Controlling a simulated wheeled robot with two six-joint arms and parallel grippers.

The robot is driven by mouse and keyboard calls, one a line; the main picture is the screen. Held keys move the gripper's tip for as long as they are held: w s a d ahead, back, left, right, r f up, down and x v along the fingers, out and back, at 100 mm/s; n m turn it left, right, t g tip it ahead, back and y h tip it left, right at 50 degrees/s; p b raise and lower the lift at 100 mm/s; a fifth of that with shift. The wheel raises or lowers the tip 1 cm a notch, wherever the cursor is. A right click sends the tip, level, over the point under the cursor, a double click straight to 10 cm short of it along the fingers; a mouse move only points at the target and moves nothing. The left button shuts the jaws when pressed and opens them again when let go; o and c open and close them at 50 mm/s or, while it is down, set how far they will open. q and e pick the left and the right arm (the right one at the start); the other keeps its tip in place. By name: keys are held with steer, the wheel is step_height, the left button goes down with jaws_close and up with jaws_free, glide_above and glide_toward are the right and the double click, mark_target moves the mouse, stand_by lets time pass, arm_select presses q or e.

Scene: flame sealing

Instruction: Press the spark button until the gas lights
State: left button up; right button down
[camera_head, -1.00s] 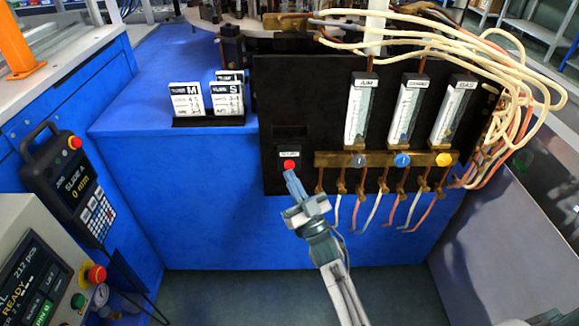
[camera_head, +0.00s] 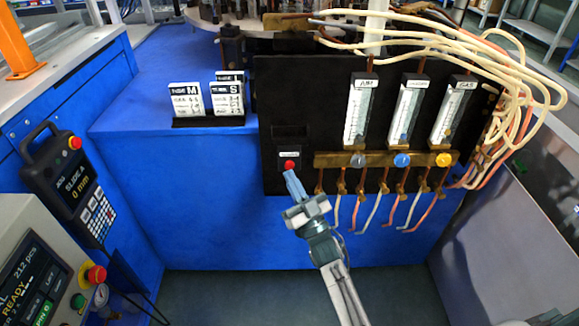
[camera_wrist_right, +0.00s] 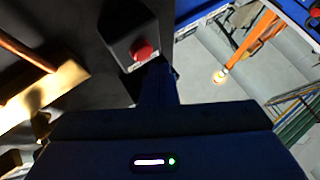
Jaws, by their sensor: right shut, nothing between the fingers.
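The red spark button (camera_head: 289,165) sits on a small dark box at the lower left of the black gas panel (camera_head: 275,100). It also shows in the right wrist view (camera_wrist_right: 143,51), round and red on its box. My right gripper (camera_head: 291,176) is shut and empty, with its blue fingertips just below the button. In the right wrist view the fingers (camera_wrist_right: 158,84) end close to the button's lower edge; whether they touch it I cannot tell. My left gripper is not in view.
Three flow meters (camera_head: 361,110) stand above a brass manifold (camera_head: 330,158) with grey, blue and yellow knobs. Copper tubes and pale hoses (camera_head: 500,70) hang at the right. Label cards (camera_head: 190,99) stand on the blue bench. A handheld pendant (camera_head: 72,190) is at the left.

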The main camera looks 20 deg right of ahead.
stand_by(0.7)
steer(key=shift+w+d, duration=0.1)
steer(key=shift+w, duration=0.3)
steer(key=shift+w+d, duration=0.15)
steer(key=shift+w, duration=0.35)
stand_by(0.6)
steer(key=shift+s, duration=0.1)
steer(key=shift+s+a+p, duration=0.25)
steer(key=shift+s+p, duration=0.35)
steer(key=shift+s, duration=0.2)
steer(key=s+p, duration=0.1)
steer(key=s, duration=0.1)
steer(key=s+a+p, duration=0.1)
steer(key=s, duration=0.2)
steer(key=shift+a, duration=0.2)
